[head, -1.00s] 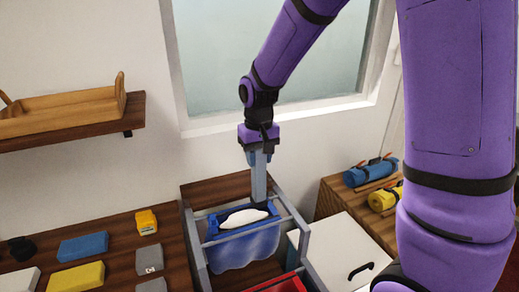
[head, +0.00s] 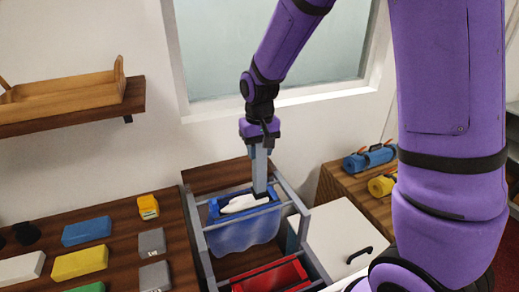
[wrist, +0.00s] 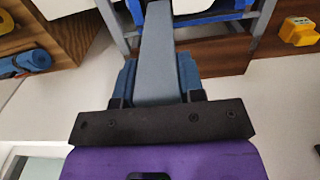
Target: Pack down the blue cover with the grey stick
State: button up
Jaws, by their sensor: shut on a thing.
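My gripper (head: 260,146) is shut on the grey stick (head: 259,171), which points down. The stick also shows in the wrist view (wrist: 158,55), running away from the jaws (wrist: 158,98). Its dark lower end is at the right end of a white oblong thing (head: 240,204) on the blue cover (head: 243,236). I cannot tell whether the stick touches the cover. The cover sits in the back part of a grey-railed frame (head: 197,235), and its front bulges below the front rail. Its far part is partly hidden.
A red bin (head: 270,278) is in the front of the frame. A white cabinet with a black handle (head: 333,235) stands to the right. On the left counter lie blue (head: 87,232), yellow (head: 80,263) and grey (head: 152,243) blocks. A window is behind my arm.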

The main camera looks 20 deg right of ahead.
aim_at(259, 175)
jog(key=shift+f, duration=0.15)
jog(key=shift+f, duration=4.4)
jog(key=shift+r, duration=0.1)
jog(key=shift+r, duration=5.5)
